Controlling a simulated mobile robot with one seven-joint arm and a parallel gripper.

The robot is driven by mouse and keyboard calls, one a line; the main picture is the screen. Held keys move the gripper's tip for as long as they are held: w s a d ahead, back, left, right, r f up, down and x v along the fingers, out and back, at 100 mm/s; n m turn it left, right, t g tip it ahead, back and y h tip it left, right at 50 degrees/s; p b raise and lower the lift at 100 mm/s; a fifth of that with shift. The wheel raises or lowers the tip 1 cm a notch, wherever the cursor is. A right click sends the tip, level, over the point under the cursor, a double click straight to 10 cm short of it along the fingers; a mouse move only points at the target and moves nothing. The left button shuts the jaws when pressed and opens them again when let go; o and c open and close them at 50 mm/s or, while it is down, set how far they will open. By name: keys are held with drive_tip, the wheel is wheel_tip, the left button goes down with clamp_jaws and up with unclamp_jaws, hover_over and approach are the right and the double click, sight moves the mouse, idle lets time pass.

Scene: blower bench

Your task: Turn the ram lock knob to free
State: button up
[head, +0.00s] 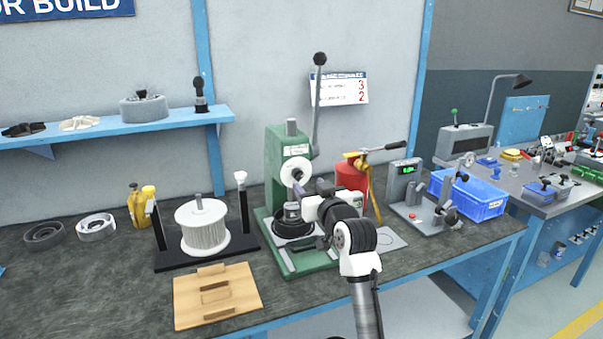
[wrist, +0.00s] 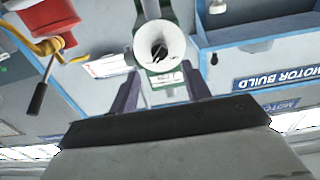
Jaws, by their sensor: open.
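The green arbor press (head: 289,150) stands on the bench with its long black-knobbed lever (head: 317,100) pointing up. A white round part (head: 297,172) with a dark centre is on the press front. It also shows in the wrist view (wrist: 159,45) as a white ring. I cannot tell whether it is the ram lock knob, and its setting is not readable. My gripper (wrist: 161,86) is open, its two dark fingers apart with nothing visibly between them. In the wrist view the white part appears just beyond the fingertips. In the head view my arm hides part of the press.
A white spool stand (head: 203,230) and wooden board (head: 217,294) lie left of the press. A red canister (head: 350,174) with a yellow clamp tool, a grey gauge stand (head: 404,182) and a blue bin (head: 482,198) stand to the right.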

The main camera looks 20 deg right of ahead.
sight(301, 177)
drive_tip(key=w+p, duration=0.1)
drive_tip(key=w, duration=0.5)
drive_tip(key=shift+w+a, duration=0.15)
drive_tip(key=shift+w, duration=0.1)
drive_tip(key=c, duration=1)
